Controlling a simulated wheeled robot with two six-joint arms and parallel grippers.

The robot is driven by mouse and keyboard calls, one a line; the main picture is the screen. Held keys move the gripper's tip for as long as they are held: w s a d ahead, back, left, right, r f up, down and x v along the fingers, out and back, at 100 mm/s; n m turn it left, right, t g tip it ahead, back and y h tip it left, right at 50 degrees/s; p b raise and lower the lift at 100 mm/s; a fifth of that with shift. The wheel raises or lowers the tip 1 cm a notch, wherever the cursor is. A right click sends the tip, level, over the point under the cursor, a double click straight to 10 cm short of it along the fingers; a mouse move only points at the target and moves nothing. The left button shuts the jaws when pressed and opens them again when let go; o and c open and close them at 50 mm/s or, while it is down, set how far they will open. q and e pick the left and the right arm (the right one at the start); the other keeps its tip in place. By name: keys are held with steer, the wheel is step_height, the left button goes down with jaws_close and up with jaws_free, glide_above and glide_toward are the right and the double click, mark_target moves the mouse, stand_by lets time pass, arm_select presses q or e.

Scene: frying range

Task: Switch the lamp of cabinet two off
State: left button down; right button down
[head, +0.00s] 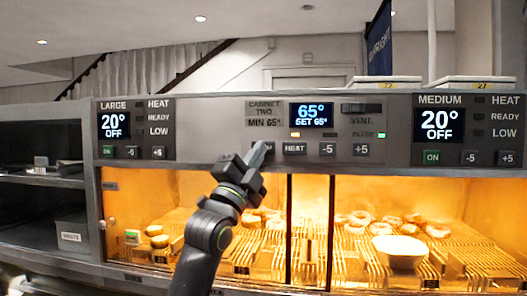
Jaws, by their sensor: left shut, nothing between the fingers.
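The cabinet two panel (268,133) is in the middle of the head view. Its display (311,114) reads 65° and SET 65°. Below it is a row of buttons: a HEAT button (294,148), a -5 button (328,149) and a +5 button (361,150). My left gripper (260,152) is shut and empty, its tips over the leftmost button of this row and mostly hiding it. I cannot tell whether the tips touch it. An orange indicator (295,134) and a green one (381,135) are lit. The cabinet interior (345,195) glows amber. My right gripper is out of view.
The LARGE panel (135,130) at left and the MEDIUM panel (467,130) at right both read 20° OFF. Below, food and a white bowl (400,252) sit on wire racks behind the front. Dark shelves (40,190) stand at far left.

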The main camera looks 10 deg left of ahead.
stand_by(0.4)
arm_select(q)
steer(key=shift+s, duration=0.35)
steer(key=s, duration=0.6)
steer(key=shift+b, duration=0.3)
steer(key=shift+w+f, duration=0.1)
